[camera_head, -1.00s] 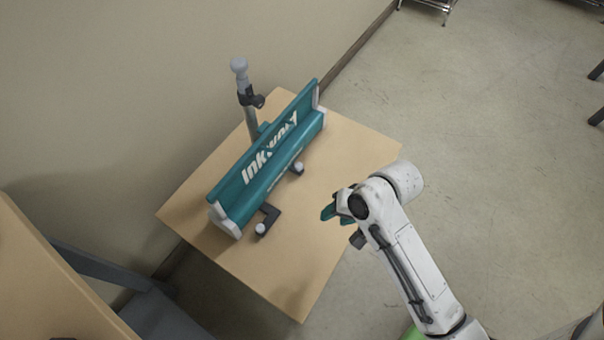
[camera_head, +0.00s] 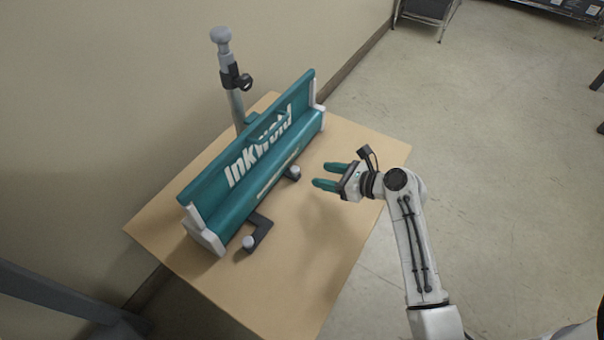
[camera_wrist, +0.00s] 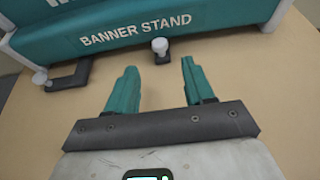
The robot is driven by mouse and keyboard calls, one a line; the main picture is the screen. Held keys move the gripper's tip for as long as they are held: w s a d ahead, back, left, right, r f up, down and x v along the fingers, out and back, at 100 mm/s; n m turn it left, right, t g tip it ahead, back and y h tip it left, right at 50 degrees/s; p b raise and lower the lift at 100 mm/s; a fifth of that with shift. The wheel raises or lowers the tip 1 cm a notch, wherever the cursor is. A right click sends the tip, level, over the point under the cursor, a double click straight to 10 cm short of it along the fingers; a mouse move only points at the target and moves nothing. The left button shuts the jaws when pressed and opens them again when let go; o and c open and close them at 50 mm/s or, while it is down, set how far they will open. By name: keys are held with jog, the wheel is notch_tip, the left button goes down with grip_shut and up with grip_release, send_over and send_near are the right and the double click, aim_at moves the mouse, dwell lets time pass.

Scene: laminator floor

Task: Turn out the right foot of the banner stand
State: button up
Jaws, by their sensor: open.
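The teal and white banner stand (camera_head: 262,165) lies across a wooden table. Its left foot (camera_head: 260,230) is a black bracket turned out from the base, with a pale knob at its end; it also shows in the wrist view (camera_wrist: 70,80). At the right foot (camera_head: 293,172), mainly a pale knob shows close to the base front; the knob stands ahead in the wrist view (camera_wrist: 160,48). My gripper (camera_head: 327,175) is open and empty, right of this knob and apart from it. In the wrist view, its teal fingers (camera_wrist: 157,80) point towards the knob, which lies beyond the tips.
The table top (camera_head: 300,255) is bare in front of the stand. A grey pole (camera_head: 230,75) with a black clamp rises behind the stand, near the wall. Open floor (camera_head: 480,170) lies to the right. A metal rack (camera_head: 430,12) stands far back.

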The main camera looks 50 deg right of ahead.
aim_at(298, 170)
jog(key=b+x, duration=0.2)
jog(key=x, duration=0.6)
jog(key=shift+w+a+f+b, duration=0.1)
jog(key=shift+w+f+b, duration=0.1)
jog(key=shift+b, duration=0.2)
jog(key=shift+c, duration=0.2)
grip_shut()
